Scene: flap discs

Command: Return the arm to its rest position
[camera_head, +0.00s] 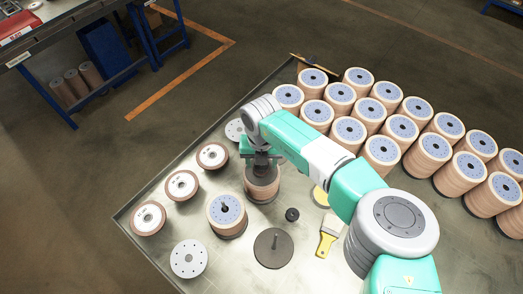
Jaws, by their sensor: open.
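My arm, teal and white, reaches in from the lower right across the metal table (215,105). My gripper (262,160) points down directly over a stack of flap discs (262,186) near the middle of the table. The wrist hides most of the fingers and the top of this stack, so I cannot tell whether they touch it. A second stack with a blue-grey top (227,213) stands just to the lower left, with a dark knob at its centre.
Many disc stacks (403,127) fill the right side. Three brown-rimmed discs (182,185) line the left. A perforated plate (189,258), a dark base with a pin (273,247), a black knob (292,214) and a yellow brush (328,236) lie near the front.

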